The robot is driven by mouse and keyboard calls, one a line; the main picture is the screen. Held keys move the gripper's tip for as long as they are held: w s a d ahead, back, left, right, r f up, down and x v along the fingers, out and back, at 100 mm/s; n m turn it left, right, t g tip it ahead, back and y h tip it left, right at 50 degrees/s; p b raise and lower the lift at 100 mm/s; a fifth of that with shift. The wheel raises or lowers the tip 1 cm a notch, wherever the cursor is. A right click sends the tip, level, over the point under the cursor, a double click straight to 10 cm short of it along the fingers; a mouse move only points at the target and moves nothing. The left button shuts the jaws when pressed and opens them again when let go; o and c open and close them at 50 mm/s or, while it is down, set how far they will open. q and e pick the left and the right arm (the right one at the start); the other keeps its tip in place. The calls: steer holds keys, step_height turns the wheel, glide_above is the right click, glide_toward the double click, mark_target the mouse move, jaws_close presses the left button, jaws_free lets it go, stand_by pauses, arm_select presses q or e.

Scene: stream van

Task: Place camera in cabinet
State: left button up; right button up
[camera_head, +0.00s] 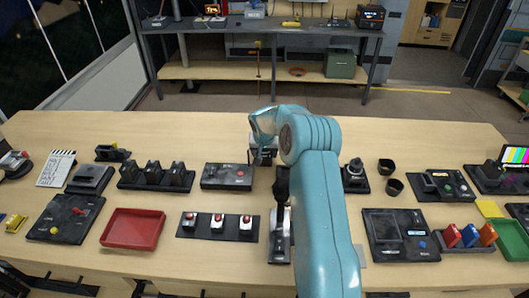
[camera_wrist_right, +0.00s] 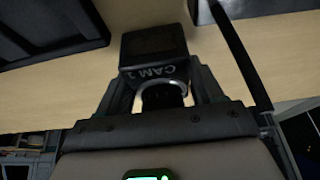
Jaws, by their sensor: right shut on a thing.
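My right gripper (camera_head: 264,152) is over the middle of the long wooden table, at the end of my teal arm. In the right wrist view my right gripper (camera_wrist_right: 157,78) is shut on a dark, boxy camera (camera_wrist_right: 154,45) marked CAM 1, with its round lens part between the fingers. In the head view the arm and gripper hide most of the camera. A wooden cabinet (camera_head: 432,36) with open compartments stands far off at the back right, beyond the table. My left gripper is not in view.
The table (camera_head: 220,128) holds a red tray (camera_head: 133,229), a three-button panel (camera_head: 217,225), black control boxes and two dark cups (camera_head: 386,167). Its far strip is clear. Behind it stands a grey workbench (camera_head: 270,29) with a green box (camera_head: 340,63) on its lower shelf.

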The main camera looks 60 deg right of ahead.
steer(key=shift+w+d+f, duration=0.15)
steer(key=shift+f, duration=0.35)
steer(key=shift+r, duration=0.1)
steer(key=shift+f+b, duration=0.2)
steer(key=shift+b, duration=0.15)
steer(key=o, duration=1.5)
